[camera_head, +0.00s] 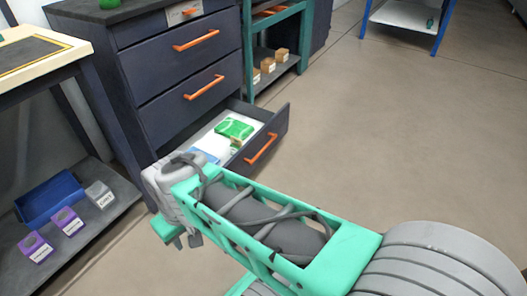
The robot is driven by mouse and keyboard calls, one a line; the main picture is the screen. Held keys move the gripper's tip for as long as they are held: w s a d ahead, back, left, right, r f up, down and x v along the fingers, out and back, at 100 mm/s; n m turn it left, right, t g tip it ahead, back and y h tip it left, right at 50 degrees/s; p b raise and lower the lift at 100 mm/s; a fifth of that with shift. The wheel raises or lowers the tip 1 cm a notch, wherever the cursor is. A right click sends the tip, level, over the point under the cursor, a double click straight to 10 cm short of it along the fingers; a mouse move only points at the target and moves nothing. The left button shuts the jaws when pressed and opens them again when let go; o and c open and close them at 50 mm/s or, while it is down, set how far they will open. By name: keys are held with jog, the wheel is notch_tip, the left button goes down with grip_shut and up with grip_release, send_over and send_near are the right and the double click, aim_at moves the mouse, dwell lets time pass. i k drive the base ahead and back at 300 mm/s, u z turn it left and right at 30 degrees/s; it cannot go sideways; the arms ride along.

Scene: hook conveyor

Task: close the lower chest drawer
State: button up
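The dark blue chest (170,62) stands at the upper left with orange bar handles. Its lower drawer (274,140) is pulled well out, and its orange handle (261,149) faces right. A green item (235,128) and a pale blue and white item (210,151) lie inside it. The two drawers above are shut. My green and grey arm crosses in front and hides the drawer's near corner. My gripper (183,238) is partly visible at the arm's left end, in front of the chest, left of the open drawer; its fingers are too hidden to tell their opening.
A table (75,48) with a low shelf (100,217) stands at the left; a blue tray (50,194) and small boxes sit on the shelf. A green rack (247,50) with small boxes stands behind the drawer. The floor (390,130) at the right is clear.

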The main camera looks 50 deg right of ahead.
aim_at(270, 127)
jog(key=z, duration=0.8)
jog(key=i, duration=0.95)
jog(key=z, duration=0.8)
jog(key=k, duration=0.5)
jog(key=u, duration=1.3)
jog(key=i, duration=0.55)
jog(key=z, duration=0.6)
